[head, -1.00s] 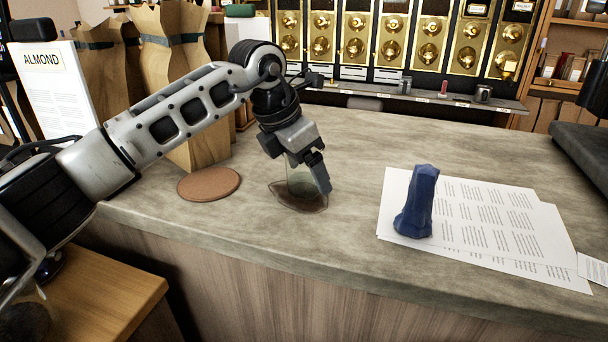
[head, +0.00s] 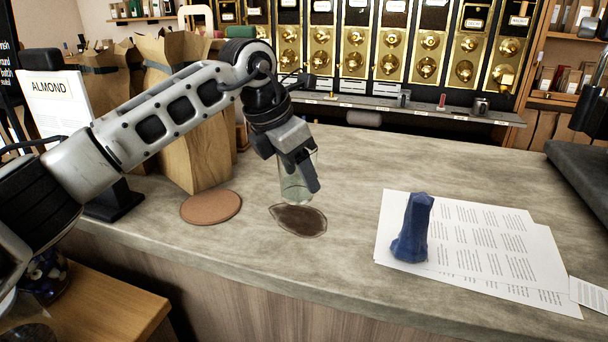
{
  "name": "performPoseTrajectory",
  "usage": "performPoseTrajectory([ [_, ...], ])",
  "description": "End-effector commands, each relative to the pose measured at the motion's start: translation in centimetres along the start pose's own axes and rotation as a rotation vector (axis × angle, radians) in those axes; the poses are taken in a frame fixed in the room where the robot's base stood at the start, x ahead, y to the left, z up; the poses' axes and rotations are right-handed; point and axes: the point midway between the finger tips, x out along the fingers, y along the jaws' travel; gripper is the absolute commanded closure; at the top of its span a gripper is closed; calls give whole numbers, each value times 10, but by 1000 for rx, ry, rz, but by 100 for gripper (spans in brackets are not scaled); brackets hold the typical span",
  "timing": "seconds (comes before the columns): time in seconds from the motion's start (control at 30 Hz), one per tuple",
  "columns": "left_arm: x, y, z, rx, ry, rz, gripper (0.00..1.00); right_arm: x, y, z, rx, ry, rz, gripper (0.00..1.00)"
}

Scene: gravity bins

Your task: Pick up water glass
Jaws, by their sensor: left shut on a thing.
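The water glass (head: 294,188) is clear and held in my left gripper (head: 303,177), which is shut on it. The gripper's fingers hide part of the glass. The glass is roughly upright and raised above the counter. Beneath it on the counter lies a dark brown, wet-looking patch (head: 299,220) with an irregular outline. My right gripper is not in view.
A round brown coaster (head: 210,207) lies left of the patch. Paper bags (head: 190,120) and an ALMOND sign (head: 57,100) stand at the left. The counter's middle (head: 350,170) is clear.

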Motion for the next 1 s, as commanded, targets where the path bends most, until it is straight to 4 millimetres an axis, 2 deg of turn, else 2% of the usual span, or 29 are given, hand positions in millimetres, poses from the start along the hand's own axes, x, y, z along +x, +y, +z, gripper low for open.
performPoseTrajectory([
  [0.03, -20, 5, -3, -3, -4, 6, 74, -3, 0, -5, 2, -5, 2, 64],
  [0.2, -67, 16, -19, -4, -2, 5, 74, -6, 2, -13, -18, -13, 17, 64],
  [0.3, -82, 24, -40, -4, -2, 4, 74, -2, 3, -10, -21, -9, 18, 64],
  [0.43, -103, 32, -59, -4, -2, 3, 74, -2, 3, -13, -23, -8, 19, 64],
  [0.63, -121, 39, -75, -1, -3, 2, 74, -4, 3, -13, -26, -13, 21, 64],
  [1.0, -125, 40, -80, 0, -2, 1, 74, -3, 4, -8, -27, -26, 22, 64],
])
